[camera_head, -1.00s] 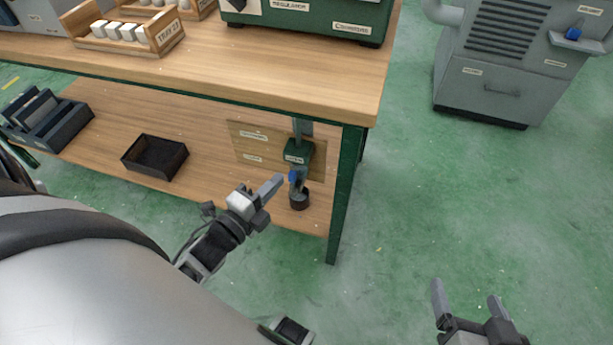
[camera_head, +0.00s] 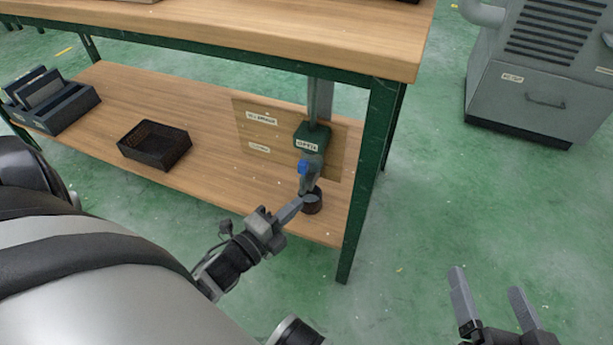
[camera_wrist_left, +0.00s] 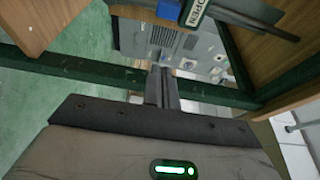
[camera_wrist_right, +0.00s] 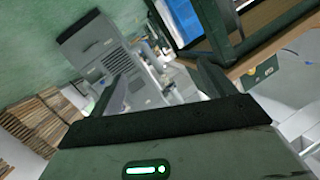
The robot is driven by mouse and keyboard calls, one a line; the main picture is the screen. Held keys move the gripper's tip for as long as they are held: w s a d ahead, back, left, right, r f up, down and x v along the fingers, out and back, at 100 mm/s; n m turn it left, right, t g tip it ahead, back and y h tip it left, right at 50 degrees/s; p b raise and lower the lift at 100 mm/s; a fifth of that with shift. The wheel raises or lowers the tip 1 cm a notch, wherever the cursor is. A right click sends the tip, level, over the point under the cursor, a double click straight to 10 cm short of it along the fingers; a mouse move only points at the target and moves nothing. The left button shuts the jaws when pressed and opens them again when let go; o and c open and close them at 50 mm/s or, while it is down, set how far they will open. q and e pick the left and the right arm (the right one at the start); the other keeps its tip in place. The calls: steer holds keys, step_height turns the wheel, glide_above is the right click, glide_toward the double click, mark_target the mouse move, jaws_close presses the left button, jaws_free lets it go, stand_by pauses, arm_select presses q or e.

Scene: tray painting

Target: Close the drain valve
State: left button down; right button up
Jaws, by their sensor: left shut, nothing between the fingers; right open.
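The drain valve (camera_head: 311,137) is a green body with an OPEN label and a blue handle (camera_head: 303,167), on a grey pipe above the lower shelf. A dark round cup (camera_head: 312,204) stands below it. In the left wrist view the blue handle (camera_wrist_left: 169,9) and OPEN label show at the top edge. My left gripper (camera_head: 298,204) is shut and empty, its fingertips just below and left of the handle, close to the cup; I cannot tell whether it touches. My right gripper (camera_head: 488,292) is open and empty over the floor at the lower right.
A labelled board (camera_head: 262,145) stands behind the valve. A black basket (camera_head: 155,147) and a dark rack (camera_head: 50,103) sit on the lower shelf. A green table leg (camera_head: 363,185) stands right of the valve. A grey cabinet (camera_head: 535,85) is at the upper right. Floor between is clear.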

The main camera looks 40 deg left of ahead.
mark_target(303, 176)
arm_select(q)
steer(key=w+a+b, duration=0.3)
steer(key=w, duration=0.6)
steer(key=shift+b, duration=0.3)
arm_select(e)
steer(key=shift+w+a+r+m+t+y, duration=0.1)
steer(key=shift+a+r+m+t+y, duration=0.3)
steer(key=shift+r+m+t+y, duration=0.25)
steer(key=shift+a+g, duration=0.1)
steer(key=shift+g, duration=0.15)
